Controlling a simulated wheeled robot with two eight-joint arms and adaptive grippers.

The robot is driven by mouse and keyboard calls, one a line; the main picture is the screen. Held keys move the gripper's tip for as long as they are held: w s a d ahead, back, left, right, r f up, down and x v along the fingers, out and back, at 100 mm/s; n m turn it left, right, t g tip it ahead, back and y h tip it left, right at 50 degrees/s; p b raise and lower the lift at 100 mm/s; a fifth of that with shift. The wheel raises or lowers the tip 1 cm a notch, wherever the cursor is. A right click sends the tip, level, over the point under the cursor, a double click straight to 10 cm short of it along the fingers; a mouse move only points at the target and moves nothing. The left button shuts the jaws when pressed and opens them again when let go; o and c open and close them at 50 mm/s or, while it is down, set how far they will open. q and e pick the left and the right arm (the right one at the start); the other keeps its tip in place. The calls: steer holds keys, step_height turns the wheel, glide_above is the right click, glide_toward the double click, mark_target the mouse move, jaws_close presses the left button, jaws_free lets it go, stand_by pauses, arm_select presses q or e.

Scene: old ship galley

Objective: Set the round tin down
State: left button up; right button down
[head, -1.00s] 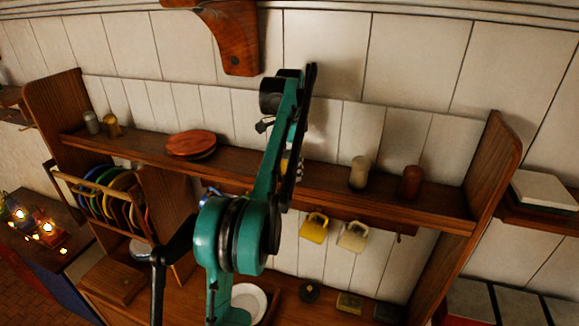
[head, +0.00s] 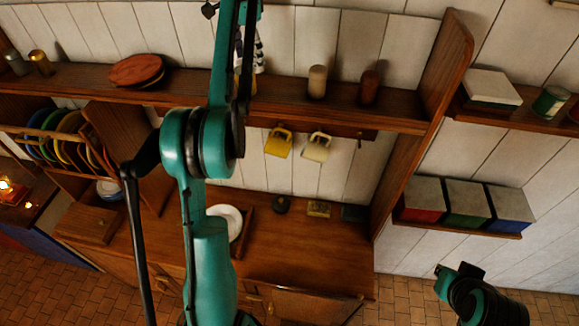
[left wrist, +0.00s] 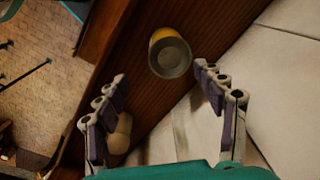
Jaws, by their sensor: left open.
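In the left wrist view, a round tin (left wrist: 171,56) with a yellow side and a grey round end is at the dark wood shelf (left wrist: 165,107). My left gripper (left wrist: 161,76) is open, its fingers to either side of the tin and a little short of it, with gaps showing. In the head view my left arm reaches up to the upper shelf (head: 200,88), and my left gripper (head: 258,52) is partly hidden by the arm. A small yellow patch, probably the tin (head: 239,83), shows behind the arm.
A beige cylinder (head: 317,82) and a dark red one (head: 369,87) stand right of my left arm on the shelf. A stack of reddish plates (head: 138,70) lies to its left. Yellow (head: 279,143) and cream (head: 317,147) items hang below. The counter (head: 300,250) has free room.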

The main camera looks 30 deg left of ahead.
arm_select(q)
steer(key=s+d+f+n+t, duration=0.15)
steer(key=s+d, duration=0.25)
steer(key=d, duration=0.4)
steer(key=s+d+f+n+t, duration=0.1)
steer(key=s+d+f+t, duration=0.2)
steer(key=d, duration=0.5)
steer(key=s+d+f+n+t, duration=0.1)
steer(key=s+d+f, duration=0.3)
steer(key=s+f, duration=0.4)
steer(key=s+d+f+n+t, duration=0.1)
steer(key=s+d+f, duration=0.4)
steer(key=f, duration=0.5)
steer(key=s, duration=0.2)
steer(key=shift+s+d, duration=0.3)
steer(key=shift+s, duration=0.1)
arm_select(e)
steer(key=shift+d, duration=0.15)
arm_select(q)
steer(key=shift+f+n, duration=0.1)
steer(key=shift+n, duration=0.15)
step_height(320, 180, down, 40)
steer(key=b, duration=4)
steer(key=shift+f+b, duration=0.25)
steer(key=shift+b, duration=0.1)
arm_select(e)
step_height(320, 180, down, 41)
steer(key=shift+r, duration=0.15)
